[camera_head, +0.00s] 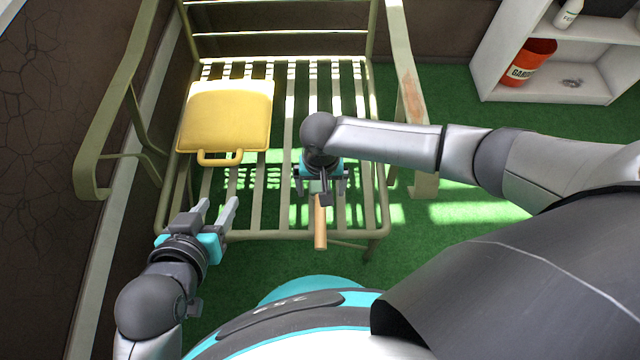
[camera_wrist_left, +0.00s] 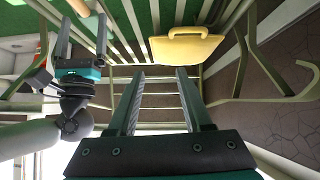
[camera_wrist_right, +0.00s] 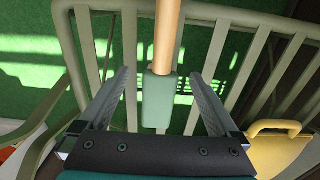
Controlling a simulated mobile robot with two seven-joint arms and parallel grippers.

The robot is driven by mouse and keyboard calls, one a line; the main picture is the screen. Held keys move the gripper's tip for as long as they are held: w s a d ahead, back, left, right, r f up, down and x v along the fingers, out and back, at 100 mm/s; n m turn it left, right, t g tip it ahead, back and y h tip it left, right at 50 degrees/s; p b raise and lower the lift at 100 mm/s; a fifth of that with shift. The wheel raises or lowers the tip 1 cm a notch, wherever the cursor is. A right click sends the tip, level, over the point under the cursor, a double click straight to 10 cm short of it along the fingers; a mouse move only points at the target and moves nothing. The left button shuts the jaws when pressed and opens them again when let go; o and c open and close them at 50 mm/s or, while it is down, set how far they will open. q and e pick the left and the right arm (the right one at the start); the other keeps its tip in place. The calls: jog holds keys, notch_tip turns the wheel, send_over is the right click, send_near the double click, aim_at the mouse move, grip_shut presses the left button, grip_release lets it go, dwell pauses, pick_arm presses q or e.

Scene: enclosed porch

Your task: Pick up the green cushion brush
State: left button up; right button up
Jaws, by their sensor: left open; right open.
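The green cushion brush has a wooden handle (camera_head: 320,228) and lies on the slatted bench, its handle reaching over the bench's front edge. In the right wrist view its green part (camera_wrist_right: 158,102) lies between the open fingers of my right gripper (camera_wrist_right: 160,85), with a gap on both sides. In the head view my right gripper (camera_head: 321,192) is above the brush and partly hides its green end. My left gripper (camera_head: 216,206) is open and empty near the bench's front left corner.
A yellow cushion (camera_head: 226,115) with a loop handle lies on the bench's left half. The metal bench (camera_head: 280,236) has armrests on both sides. A white shelf (camera_head: 545,85) with a red pot (camera_head: 530,62) and a bottle (camera_head: 568,13) stands at the back right on green flooring.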

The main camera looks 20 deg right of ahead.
jog(key=shift+w+a+f+b, duration=0.1)
jog(key=shift+w+f+b, duration=0.05)
jog(key=shift+f+b, duration=0.3)
jog(key=shift+f, duration=0.35)
jog(key=shift+f+b, duration=0.55)
jog(key=shift+b, duration=0.05)
pick_arm(q)
jog(key=shift+w+d+r+t+h, duration=0.15)
jog(key=shift+d+r+t+h, duration=0.25)
jog(key=shift+d+t, duration=0.35)
jog(key=shift+w+d+r+t+h, duration=0.15)
jog(key=shift+d+r+t+h, duration=0.2)
jog(key=shift+d+t, duration=0.4)
jog(key=shift+w+d+r+t+h, duration=0.15)
jog(key=shift+d+r+t+h, duration=0.25)
jog(key=shift+d+t, duration=0.35)
pick_arm(e)
jog(key=shift+f, duration=0.25)
pick_arm(q)
jog(key=shift+f, duration=0.1)
pick_arm(e)
grip_shut()
